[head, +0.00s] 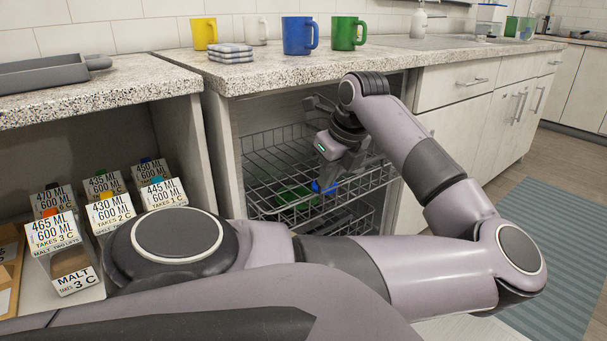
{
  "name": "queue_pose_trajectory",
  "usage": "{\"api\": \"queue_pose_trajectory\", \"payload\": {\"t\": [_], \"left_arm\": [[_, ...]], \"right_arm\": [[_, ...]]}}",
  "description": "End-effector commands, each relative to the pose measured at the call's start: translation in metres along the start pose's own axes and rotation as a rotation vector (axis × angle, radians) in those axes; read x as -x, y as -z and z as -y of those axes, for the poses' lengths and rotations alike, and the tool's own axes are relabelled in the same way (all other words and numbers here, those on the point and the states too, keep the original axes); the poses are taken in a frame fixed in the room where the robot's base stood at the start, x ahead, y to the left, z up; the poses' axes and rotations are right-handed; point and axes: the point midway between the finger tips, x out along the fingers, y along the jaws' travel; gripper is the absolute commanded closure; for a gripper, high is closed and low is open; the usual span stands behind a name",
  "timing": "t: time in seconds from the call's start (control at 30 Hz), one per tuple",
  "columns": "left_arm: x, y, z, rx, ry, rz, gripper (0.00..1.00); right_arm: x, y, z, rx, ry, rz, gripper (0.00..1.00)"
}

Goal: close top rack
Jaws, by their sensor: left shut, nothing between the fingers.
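The top rack (270,180) is a grey wire basket in the open dishwasher bay under the counter. It sits forward near the bay's front, above a lower rack (352,222). My left arm reaches across the view, and its left gripper (328,182) is over the top rack, pointing down towards its front part. The gripper is shut and empty. A small blue patch shows at the fingertips; I cannot tell whether the fingers touch the wires. My right gripper is out of view.
A green item (296,197) shows through the wires. Yellow (204,34), white, blue (298,36) and green (346,34) mugs and folded cloths (230,53) stand on the counter above. Several labelled cartons (56,234) fill the left shelf. My arm hides much of the floor in front.

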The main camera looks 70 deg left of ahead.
Motion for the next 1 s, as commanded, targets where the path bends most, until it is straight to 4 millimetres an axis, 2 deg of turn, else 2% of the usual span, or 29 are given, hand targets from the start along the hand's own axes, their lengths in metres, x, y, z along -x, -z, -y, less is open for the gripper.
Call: {"api": "queue_pose_trajectory", "payload": {"t": [0.17, 0.27, 0.67, 0.8, 1.0], "left_arm": [[-0.008, 0.003, -0.004, -0.001, 0.001, 0.001, 1.00], [-0.022, 0.003, -0.005, 0.000, -0.001, 0.000, 1.00], [-0.109, 0.003, -0.005, 0.001, -0.002, 0.001, 1.00], [-0.110, -0.018, -0.004, 0.004, 0.002, 0.002, 1.00], [-0.115, -0.032, -0.004, 0.002, 0.002, 0.002, 1.00]], "right_arm": [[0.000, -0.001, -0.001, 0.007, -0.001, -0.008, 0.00], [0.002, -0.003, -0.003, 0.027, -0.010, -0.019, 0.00], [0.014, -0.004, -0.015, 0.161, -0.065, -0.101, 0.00], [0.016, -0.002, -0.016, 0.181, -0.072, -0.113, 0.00], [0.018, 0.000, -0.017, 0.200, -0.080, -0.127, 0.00]]}}
